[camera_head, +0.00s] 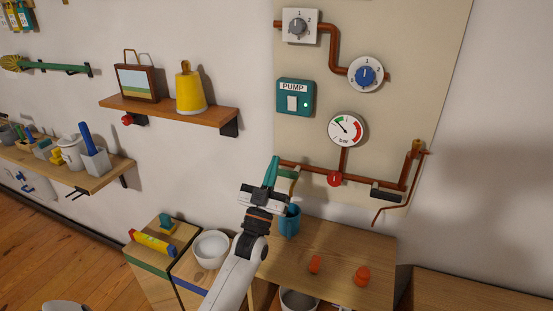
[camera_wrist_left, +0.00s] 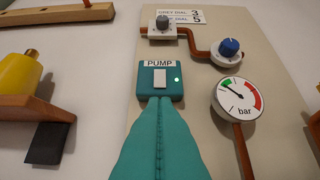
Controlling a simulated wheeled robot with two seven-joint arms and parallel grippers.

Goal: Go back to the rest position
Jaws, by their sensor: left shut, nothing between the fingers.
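My left gripper (camera_head: 272,170) is up in front of the wall panel, above the wooden bench, with its teal fingers together and nothing between them. In the left wrist view its closed fingers (camera_wrist_left: 160,125) point at the lower edge of the teal pump box (camera_wrist_left: 160,80); I cannot tell whether they touch. In the head view the pump box (camera_head: 295,97) lies above the fingertips, with a green light lit beside its white switch. My right gripper is not in view.
A pressure gauge (camera_head: 346,130), a blue dial (camera_head: 366,74) and a grey dial (camera_head: 299,26) sit on the panel. A shelf (camera_head: 210,111) holds a yellow bell-like object.

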